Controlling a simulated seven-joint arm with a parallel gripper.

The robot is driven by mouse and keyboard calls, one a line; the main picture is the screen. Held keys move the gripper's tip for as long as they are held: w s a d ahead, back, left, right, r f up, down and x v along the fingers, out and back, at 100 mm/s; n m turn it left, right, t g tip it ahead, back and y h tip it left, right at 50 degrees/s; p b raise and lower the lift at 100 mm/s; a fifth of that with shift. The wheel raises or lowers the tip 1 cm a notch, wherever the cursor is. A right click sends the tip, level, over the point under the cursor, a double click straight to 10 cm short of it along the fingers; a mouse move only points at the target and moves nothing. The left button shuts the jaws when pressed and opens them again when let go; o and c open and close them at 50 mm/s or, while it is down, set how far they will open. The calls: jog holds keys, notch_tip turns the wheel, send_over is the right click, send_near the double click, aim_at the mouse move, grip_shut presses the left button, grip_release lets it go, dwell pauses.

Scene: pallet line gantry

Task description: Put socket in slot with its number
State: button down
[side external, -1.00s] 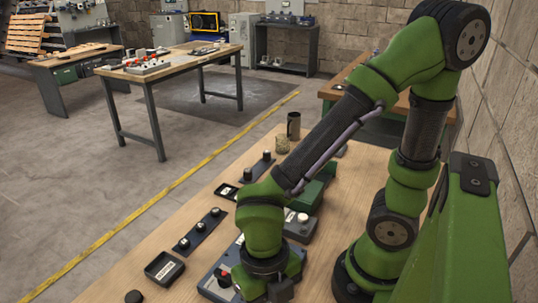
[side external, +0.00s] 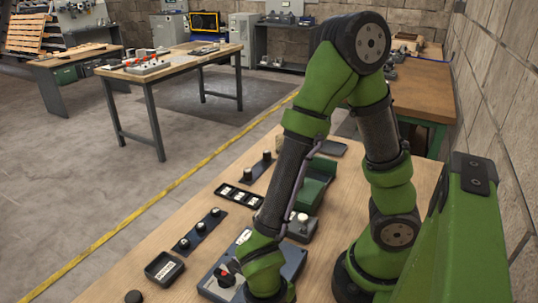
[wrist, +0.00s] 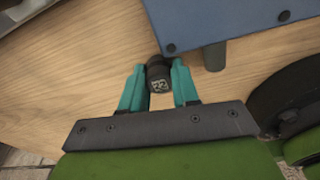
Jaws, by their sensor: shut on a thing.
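My gripper (wrist: 159,88) has teal fingers shut on a small black socket (wrist: 158,76) in the wrist view. The socket's end carries a pale two-digit number, too small to read surely. It shows over bare wooden table beside a blue-grey box; its height over the table cannot be told. In the side view my fingers and the socket are hidden, below the arm at the bottom edge. A black strip with several white-marked places (side external: 240,195), perhaps the numbered slots, lies at mid-table; its numbers are not legible.
A blue-grey box (side external: 290,265) with a red knob is under my arm; part of it shows in the wrist view (wrist: 215,20). Knobbed rails (side external: 200,229) (side external: 257,167), a labelled black tray (side external: 165,269), a grey knobbed box (side external: 302,228) and a green bin (side external: 318,185) stand around.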

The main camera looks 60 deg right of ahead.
jog(key=shift+f, duration=0.15)
jog(key=c, duration=0.8)
grip_release()
notch_tip(320, 180, up, 12)
jog(key=w, duration=0.2)
jog(key=w+d+r+m+t, duration=0.2)
jog(key=d+m, duration=0.2)
jog(key=m, duration=0.5)
jog(key=w+d+r+m+t+y, duration=0.1)
jog(key=w+d+r+m+t, duration=0.1)
jog(key=m, duration=0.7)
jog(key=w+d+r+m+t, duration=0.2)
jog(key=w+d+r+m, duration=0.1)
jog(key=m, duration=0.6)
jog(key=shift+w+d+r+y, duration=0.2)
jog(key=shift+d+r, duration=0.2)
jog(key=shift+d, duration=0.3)
jog(key=shift+w+d+r+y, duration=0.15)
jog(key=shift+d+r, duration=0.2)
jog(key=shift+d, duration=0.35)
jog(key=shift+o, duration=0.2)
jog(key=d+r+m+t, duration=0.2)
jog(key=d+m, duration=0.3)
jog(key=m, duration=0.6)
jog(key=shift+w+r+m+t, duration=0.2)
jog(key=shift+r+m+t, duration=0.1)
jog(key=shift+r, duration=0.45)
